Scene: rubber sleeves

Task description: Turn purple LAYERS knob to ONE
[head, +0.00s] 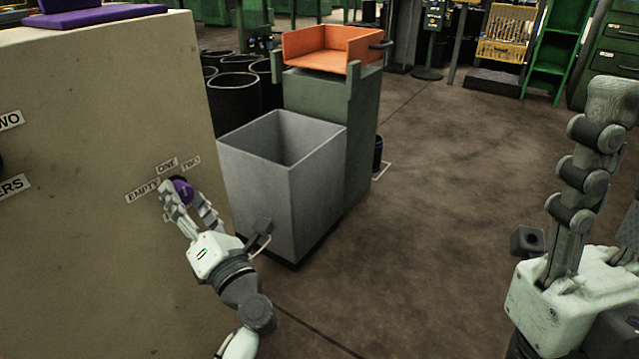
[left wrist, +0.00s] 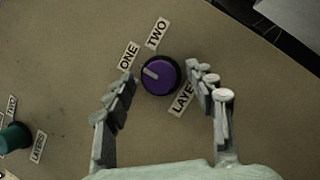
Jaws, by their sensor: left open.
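The purple knob (left wrist: 160,76) sits on a beige panel between the fingers of my left gripper (left wrist: 163,88). The gripper is open, with a gap at each side of the knob. The knob's white pointer points up and left, toward the ONE label (left wrist: 129,56). The TWO label (left wrist: 157,33) is above the knob. The LAYERS label (left wrist: 181,98) is partly covered by the right finger. In the head view the purple knob (head: 183,187) is partly behind my left gripper (head: 187,197), and an EMPTY label (head: 142,191) is at its left. My right gripper (head: 575,170) is raised at the right; its opening is unclear.
A green knob (left wrist: 14,137) with its own labels is at the left in the wrist view. A grey open bin (head: 270,185) stands right of the panel, near my left arm. Behind it is a green cabinet with an orange tray (head: 332,48). The floor in the middle is clear.

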